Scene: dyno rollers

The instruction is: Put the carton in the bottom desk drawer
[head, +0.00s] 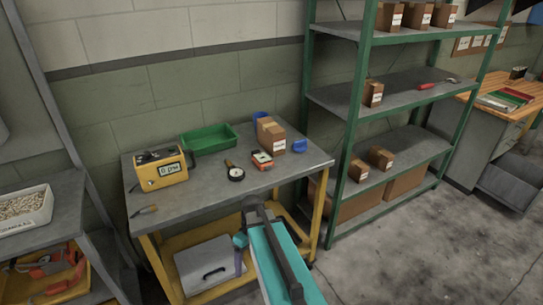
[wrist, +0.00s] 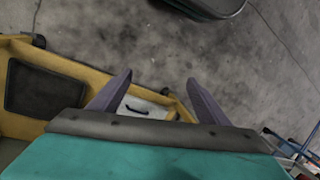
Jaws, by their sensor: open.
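A brown carton (head: 270,135) with a white label stands at the back right of the grey-topped yellow workbench (head: 205,205). More brown cartons sit on the green shelving, such as one on the middle shelf (head: 373,93); which carton is meant I cannot tell. At the far right is a wood-topped desk (head: 525,97) with grey drawers. Its low drawer (head: 507,187) looks pulled out near the floor. My gripper (wrist: 159,77) is open and empty in the wrist view, pointing down past the bench. In the head view my arm is in front of the bench.
The bench holds a green bin (head: 209,139), a yellow meter (head: 160,169), a dial gauge (head: 235,172) and small items. A grey toolbox (head: 208,264) is on its lower shelf. The green shelving (head: 352,110) stands between bench and desk. The floor (head: 420,240) at right is clear.

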